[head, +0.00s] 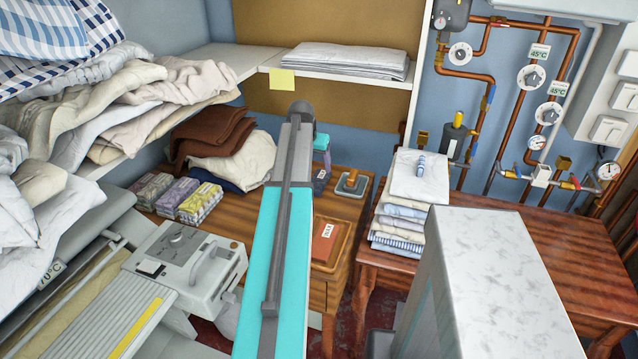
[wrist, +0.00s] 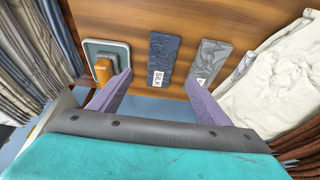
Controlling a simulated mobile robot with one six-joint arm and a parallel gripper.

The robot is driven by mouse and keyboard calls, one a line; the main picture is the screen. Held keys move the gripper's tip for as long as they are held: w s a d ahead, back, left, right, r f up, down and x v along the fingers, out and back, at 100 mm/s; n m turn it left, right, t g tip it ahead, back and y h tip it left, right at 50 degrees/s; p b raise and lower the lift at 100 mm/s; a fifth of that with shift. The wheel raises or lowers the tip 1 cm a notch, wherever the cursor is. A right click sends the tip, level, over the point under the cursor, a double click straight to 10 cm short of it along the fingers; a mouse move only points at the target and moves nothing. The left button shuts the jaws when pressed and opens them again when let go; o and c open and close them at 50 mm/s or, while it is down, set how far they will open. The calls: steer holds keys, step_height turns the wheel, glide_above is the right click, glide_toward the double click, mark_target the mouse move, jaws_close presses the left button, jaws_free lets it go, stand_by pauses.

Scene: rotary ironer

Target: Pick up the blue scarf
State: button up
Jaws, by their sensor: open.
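A flat, dark blue folded piece with a white SILK label, which looks like the blue scarf (wrist: 161,55), lies on the wooden surface in the wrist view. In the head view a small dark blue patch of it (head: 320,184) seems to show beside my arm, the rest hidden. My gripper (wrist: 158,80) is open and empty. Its two purple fingers point toward the scarf, one to each side of its labelled end. I cannot tell how high they are above it. In the head view, part of my gripper (head: 322,146) shows past the arm.
A similar grey piece (wrist: 209,60) lies close right of the scarf. A tray with an orange-brown block (wrist: 103,68) stands left. Cream cloth (wrist: 270,85) lies at right. A labelled red-brown piece (head: 328,243) lies nearer on the wooden table. Folded linen (head: 408,195) is stacked right.

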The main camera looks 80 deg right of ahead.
glide_toward(318, 181)
steer(key=shift+a+p+x, duration=0.25)
steer(key=shift+p+x, duration=0.15)
steer(key=shift+x, duration=0.75)
steer(key=shift+f, duration=0.1)
steer(key=shift+f, duration=0.1)
steer(key=shift+p+x, duration=0.8)
steer(key=shift+x, duration=1.75)
steer(key=shift+d, duration=0.1)
steer(key=c, duration=1.1)
steer(key=shift+r, duration=0.3)
steer(key=shift+c, duration=0.2)
